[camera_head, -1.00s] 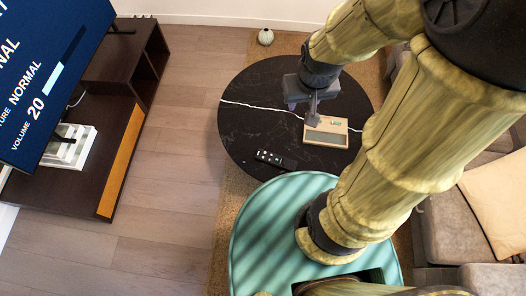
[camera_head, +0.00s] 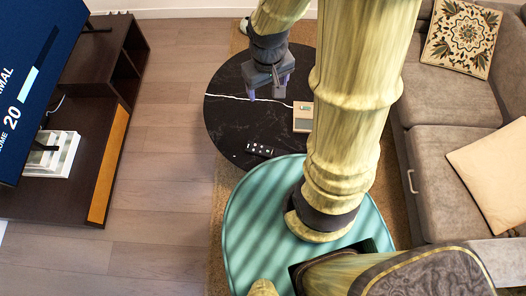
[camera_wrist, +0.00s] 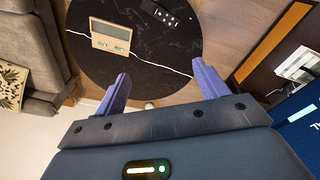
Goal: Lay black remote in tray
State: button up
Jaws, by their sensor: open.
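The black remote (camera_head: 259,150) lies on the round black table near its front edge; it also shows in the wrist view (camera_wrist: 157,12) at the top. The tray (camera_head: 302,118), shallow and light wood, sits on the table to the right of the remote and is partly hidden by my arm in the head view. The wrist view shows the tray whole (camera_wrist: 110,36), with small items at one side. My gripper (camera_head: 266,98) is open and empty above the table, behind the remote and left of the tray. Its two purple fingers (camera_wrist: 162,85) are spread apart.
The round black table (camera_head: 228,118) has bare room left of the remote. My teal base is close in front. A grey sofa (camera_head: 452,150) stands right and a dark TV cabinet (camera_head: 75,205) left. Wooden floor lies between.

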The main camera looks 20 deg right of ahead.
jog(key=w+a+f+n+g+h+b, duration=0.1)
jog(key=w+f+n+b, duration=0.2)
jog(key=f, duration=0.8)
jog(key=w+a+f+n+g+h+b, duration=0.1)
jog(key=w+a+f+n+b, duration=0.1)
jog(key=f, duration=1)
jog(key=w+a+f+n+g+h+b, duration=0.1)
jog(key=w+f+n+b, duration=0.3)
jog(key=f, duration=0.7)
jog(key=shift+a+f+g+b, duration=0.25)
jog(key=shift+a+g+b, duration=0.3)
jog(key=shift+a, duration=0.15)
send_over(263, 150)
jog(key=w+a, duration=0.2)
jog(key=f, duration=1.1)
jog(key=shift+s+d+f, duration=0.1)
jog(key=shift+s+f, duration=0.05)
jog(key=shift+s, duration=0.1)
jog(key=shift+x, duration=2.55)
